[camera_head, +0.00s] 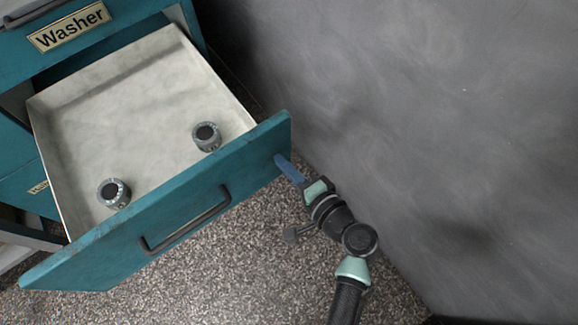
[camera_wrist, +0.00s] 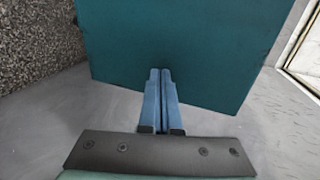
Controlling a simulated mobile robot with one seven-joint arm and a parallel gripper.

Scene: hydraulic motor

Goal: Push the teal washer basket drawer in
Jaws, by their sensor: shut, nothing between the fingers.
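The teal drawer (camera_head: 105,248) is pulled out of the cabinet and shows its pale tray (camera_head: 140,120) inside. A dark bar handle (camera_head: 187,220) sits on its front. My gripper (camera_head: 281,160) is at the right end of the drawer front, with its blue fingers shut and empty. In the wrist view, the fingertips (camera_wrist: 160,72) overlap the teal drawer front (camera_wrist: 180,40); they look touching or very close, and I cannot tell which.
Two dark-capped round parts (camera_head: 206,136) (camera_head: 114,193) lie in the tray. The cabinet bears a "Washer" label (camera_head: 68,26). A grey wall (camera_head: 430,120) stands close on the right. The speckled floor (camera_head: 235,275) in front is clear.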

